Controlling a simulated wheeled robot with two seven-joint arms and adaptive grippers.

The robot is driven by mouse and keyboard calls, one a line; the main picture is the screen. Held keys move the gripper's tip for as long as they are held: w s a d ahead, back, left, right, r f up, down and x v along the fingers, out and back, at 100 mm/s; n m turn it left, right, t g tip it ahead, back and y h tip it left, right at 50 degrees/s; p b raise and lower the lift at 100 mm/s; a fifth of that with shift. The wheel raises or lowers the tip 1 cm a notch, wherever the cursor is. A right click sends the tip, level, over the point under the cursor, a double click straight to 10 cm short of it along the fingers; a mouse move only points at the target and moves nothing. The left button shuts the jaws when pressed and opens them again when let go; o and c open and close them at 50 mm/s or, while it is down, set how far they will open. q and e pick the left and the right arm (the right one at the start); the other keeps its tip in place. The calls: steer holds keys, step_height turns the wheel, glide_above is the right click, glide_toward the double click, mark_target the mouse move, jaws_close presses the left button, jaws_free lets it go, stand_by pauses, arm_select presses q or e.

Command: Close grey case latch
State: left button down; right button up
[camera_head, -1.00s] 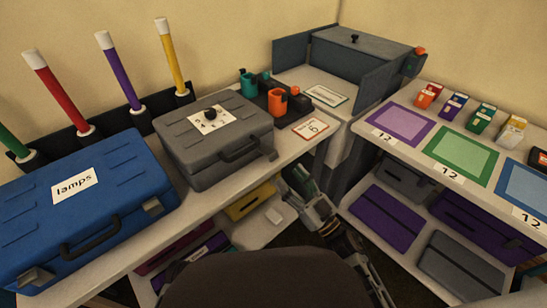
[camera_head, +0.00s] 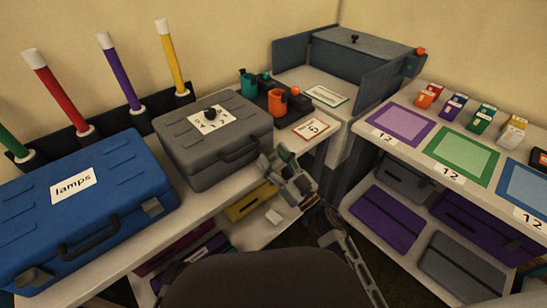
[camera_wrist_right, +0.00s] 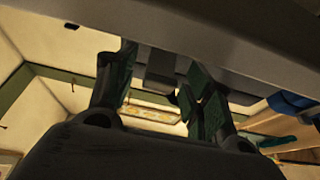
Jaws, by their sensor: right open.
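The grey case (camera_head: 205,155) sits closed-lidded on the left table in the head view, with a dial on a white plate on top and a dark handle on its front. My right gripper (camera_head: 274,164) is at the case's front right corner, open, and hides the latch area there. In the right wrist view the gripper's (camera_wrist_right: 152,76) two dark fingers stand apart below a grey band that looks like the case (camera_wrist_right: 225,40). A small grey block, seemingly the latch (camera_wrist_right: 158,66), hangs between them. I cannot tell whether they touch it.
A blue case (camera_head: 100,205) labelled lamps stands left of the grey one. A dark tray with teal and orange cups (camera_head: 277,102) and a card (camera_head: 311,128) lie to its right. Shelves with cases sit below. The floor gap between the tables holds my right arm.

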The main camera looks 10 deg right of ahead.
steer(key=shift+w+a, duration=0.1)
steer(key=shift+w, duration=0.05)
steer(key=shift+c, duration=0.3)
steer(key=c, duration=1)
steer(key=shift+o, duration=0.2)
steer(key=shift+r, duration=0.1)
